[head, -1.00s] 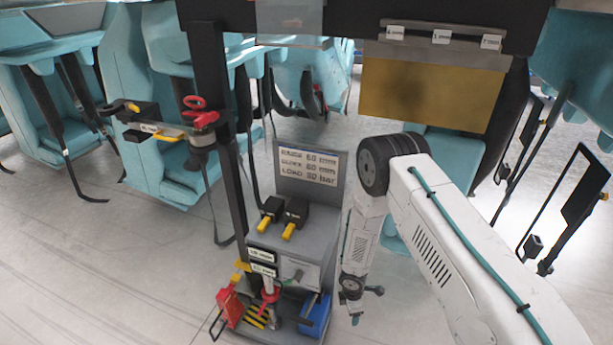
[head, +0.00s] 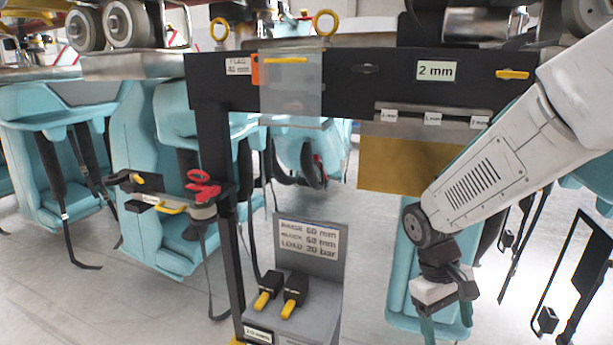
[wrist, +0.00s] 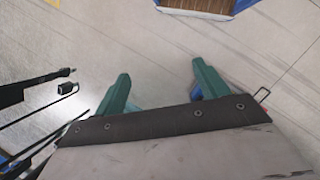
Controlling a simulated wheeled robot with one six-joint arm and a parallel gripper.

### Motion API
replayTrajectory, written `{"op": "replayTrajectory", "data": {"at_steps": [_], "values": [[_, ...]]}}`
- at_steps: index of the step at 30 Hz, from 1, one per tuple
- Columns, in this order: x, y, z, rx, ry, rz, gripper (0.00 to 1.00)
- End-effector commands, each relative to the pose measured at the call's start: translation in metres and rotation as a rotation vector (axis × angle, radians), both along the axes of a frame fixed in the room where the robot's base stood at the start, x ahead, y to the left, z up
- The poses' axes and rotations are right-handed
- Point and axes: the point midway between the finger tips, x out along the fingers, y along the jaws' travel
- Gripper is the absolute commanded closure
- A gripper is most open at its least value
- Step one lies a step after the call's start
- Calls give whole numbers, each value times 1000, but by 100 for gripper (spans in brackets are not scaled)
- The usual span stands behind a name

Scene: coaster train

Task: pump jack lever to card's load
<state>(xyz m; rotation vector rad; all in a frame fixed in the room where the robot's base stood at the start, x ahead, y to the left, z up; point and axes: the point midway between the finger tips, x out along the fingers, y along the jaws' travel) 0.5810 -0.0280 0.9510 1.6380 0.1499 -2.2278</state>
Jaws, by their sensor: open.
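The card (head: 309,240) stands upright on the grey cart (head: 318,312); its bottom line appears to read LOAD 20 bar, though the print is small. The jack and its lever are below the head view's lower edge and I cannot make them out in the wrist view. My gripper (head: 447,322) hangs to the right of the cart, pointing down, apart from everything. In the wrist view its two green fingers (wrist: 160,70) are spread with only floor between them.
Two black blocks with yellow handles (head: 280,293) sit on the cart top. A black beam (head: 350,80) with a gold panel (head: 405,165) crosses above. Black hanging frames (head: 575,270) are at right. A brown-topped crate (wrist: 197,14) is at the wrist view's top edge.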

Motion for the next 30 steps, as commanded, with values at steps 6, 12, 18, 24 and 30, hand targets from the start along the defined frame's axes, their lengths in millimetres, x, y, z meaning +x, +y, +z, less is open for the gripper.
{"op": "replayTrajectory", "data": {"at_steps": [6,12,18,24,30], "values": [[-67,0,63,58,-56,-177,27],[-120,3,100,130,-138,-280,27],[-151,3,126,189,-284,-318,27],[-161,-1,145,204,-396,-326,27],[-162,-3,149,206,-415,-333,27]]}}
